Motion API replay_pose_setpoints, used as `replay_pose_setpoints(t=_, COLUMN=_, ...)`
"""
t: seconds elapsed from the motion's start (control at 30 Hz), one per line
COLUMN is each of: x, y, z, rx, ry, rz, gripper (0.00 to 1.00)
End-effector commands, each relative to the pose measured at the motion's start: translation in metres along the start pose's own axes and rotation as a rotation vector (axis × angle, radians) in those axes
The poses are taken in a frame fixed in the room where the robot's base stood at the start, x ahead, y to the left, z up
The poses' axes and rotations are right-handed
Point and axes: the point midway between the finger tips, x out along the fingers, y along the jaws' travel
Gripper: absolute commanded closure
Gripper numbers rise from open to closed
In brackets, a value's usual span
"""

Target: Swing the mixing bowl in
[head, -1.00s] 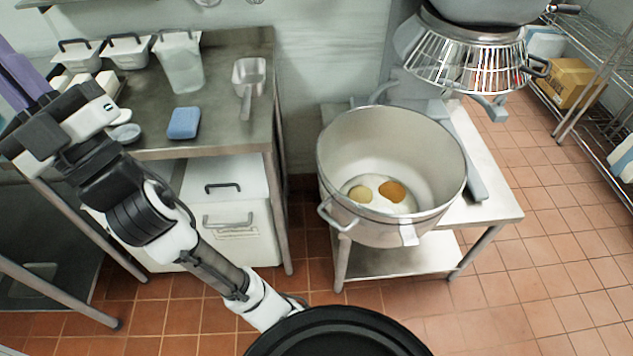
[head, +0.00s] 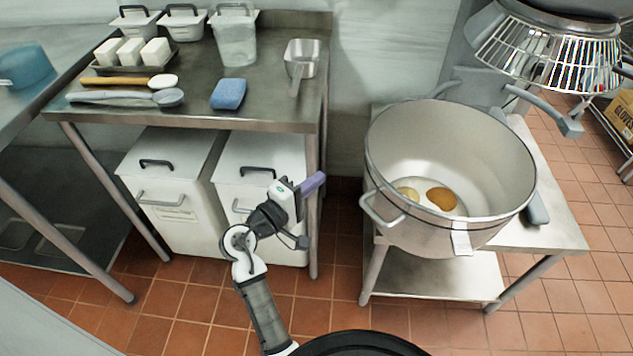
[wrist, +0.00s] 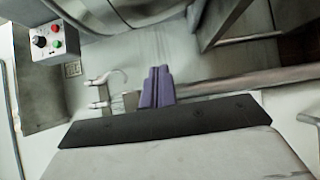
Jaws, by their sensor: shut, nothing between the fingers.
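The large steel mixing bowl (head: 448,238) stands out from under the mixer's wire guard (head: 545,55), above a low steel table. Yellow and brown contents and something white lie in its bottom. A loop handle (head: 380,211) sticks out on its left side, and a flat tab (head: 461,243) hangs at its front. My gripper (head: 314,183) has purple fingers that are shut and empty. It is left of the bowl, apart from it, in front of the steel counter's right leg. The shut fingers also show in the wrist view (wrist: 157,87).
The steel counter (head: 275,104) at left holds a blue sponge (head: 228,93), a scoop (head: 300,62) and tubs. White bins (head: 172,195) stand under it. A control box (wrist: 52,40) with red and green buttons shows in the wrist view. Tiled floor is open at right.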

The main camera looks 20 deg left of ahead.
Motion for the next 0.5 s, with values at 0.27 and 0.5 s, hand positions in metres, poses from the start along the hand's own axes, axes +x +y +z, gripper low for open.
replay_pose_setpoints(t=0.27, x=0.063, y=0.004, z=0.001, rx=0.0, ry=-0.003, rz=0.003, gripper=1.0)
replay_pose_setpoints(t=0.5, x=0.077, y=0.001, z=0.025, rx=0.004, ry=-0.002, rz=-0.004, gripper=1.0)
